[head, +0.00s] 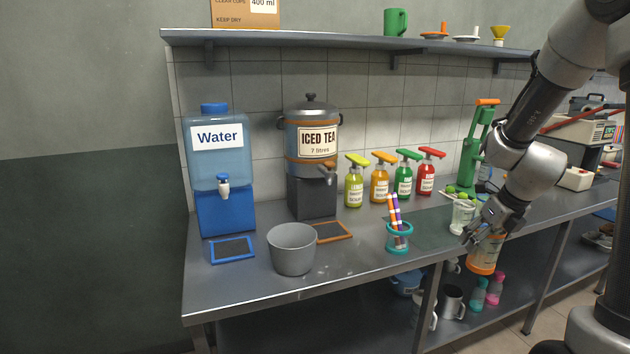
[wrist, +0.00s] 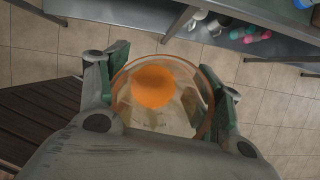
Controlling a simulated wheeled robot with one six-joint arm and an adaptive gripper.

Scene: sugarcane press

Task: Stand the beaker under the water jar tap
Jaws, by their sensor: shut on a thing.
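The blue water jar (head: 217,150) stands on a blue base at the left end of the counter, with its white tap (head: 224,186) facing front. A blue-framed drip tray (head: 232,250) lies on the counter below and in front of the tap, with nothing on it. My gripper (head: 480,235) is in front of the counter at the right. It is shut on the beaker (head: 484,256), a clear vessel with an orange bottom. In the wrist view the beaker (wrist: 163,98) sits between both fingers, seen from its open top, with orange inside.
A grey pot (head: 292,250) stands just right of the blue tray. The iced tea urn (head: 312,150), an orange-framed tray (head: 332,232), a teal straw holder (head: 398,238) and several pump bottles (head: 380,180) occupy the counter. A shelf (head: 370,45) runs above.

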